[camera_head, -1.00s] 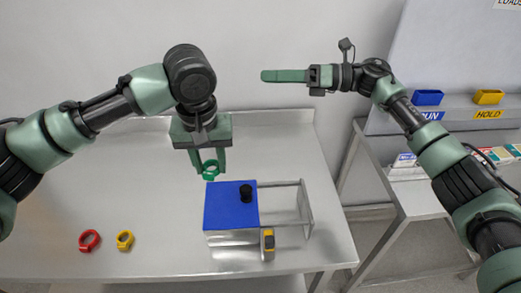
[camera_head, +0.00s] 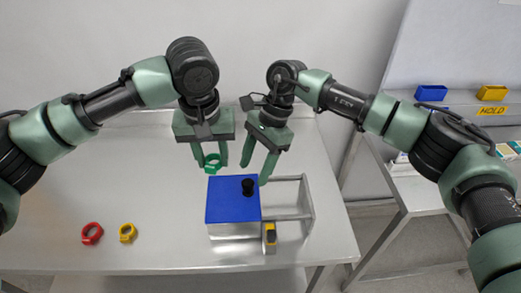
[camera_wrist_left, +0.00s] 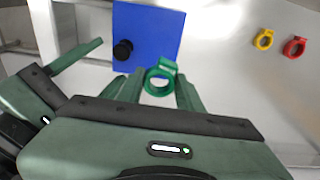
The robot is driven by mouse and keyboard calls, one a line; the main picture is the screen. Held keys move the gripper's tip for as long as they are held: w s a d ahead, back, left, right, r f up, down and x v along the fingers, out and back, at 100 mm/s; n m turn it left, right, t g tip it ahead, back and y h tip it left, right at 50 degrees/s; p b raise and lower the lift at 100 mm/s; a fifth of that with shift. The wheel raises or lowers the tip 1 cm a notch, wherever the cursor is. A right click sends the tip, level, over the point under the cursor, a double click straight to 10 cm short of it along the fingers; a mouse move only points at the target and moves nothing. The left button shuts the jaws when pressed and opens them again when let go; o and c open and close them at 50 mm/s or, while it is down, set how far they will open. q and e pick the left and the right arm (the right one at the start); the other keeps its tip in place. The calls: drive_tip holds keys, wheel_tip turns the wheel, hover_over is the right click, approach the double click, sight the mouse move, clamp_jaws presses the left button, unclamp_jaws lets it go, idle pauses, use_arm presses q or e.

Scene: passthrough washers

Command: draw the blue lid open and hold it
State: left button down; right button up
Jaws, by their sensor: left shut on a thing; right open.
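The blue lid (camera_head: 232,200) covers the top of a metal box on the table. A black knob (camera_head: 248,187) stands near the lid's right edge. The lid and knob also show in the left wrist view (camera_wrist_left: 148,38). My left gripper (camera_head: 210,165) is shut on a green washer (camera_head: 212,161), held above the table just behind the lid. The washer also shows in the left wrist view (camera_wrist_left: 160,79). My right gripper (camera_head: 256,171) is open and empty, its fingers just above and behind the knob, apart from it as far as I can see.
An open metal rail frame (camera_head: 308,200) extends right of the box. A yellow and black device (camera_head: 270,234) sits at the box's front right. A red washer (camera_head: 92,233) and a yellow washer (camera_head: 128,233) lie on the table at left. Blue (camera_head: 431,93) and yellow (camera_head: 492,93) bins stand on the right shelf.

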sight(250, 181)
drive_tip(key=x, duration=0.6)
drive_tip(key=shift+a+r, duration=0.1)
drive_tip(key=shift+c, duration=0.4)
clamp_jaws()
drive_tip(key=d, duration=1.1)
drive_tip(key=shift+d, duration=0.2)
drive_tip(key=shift+w+r, duration=0.1)
drive_tip(key=shift+r, duration=0.05)
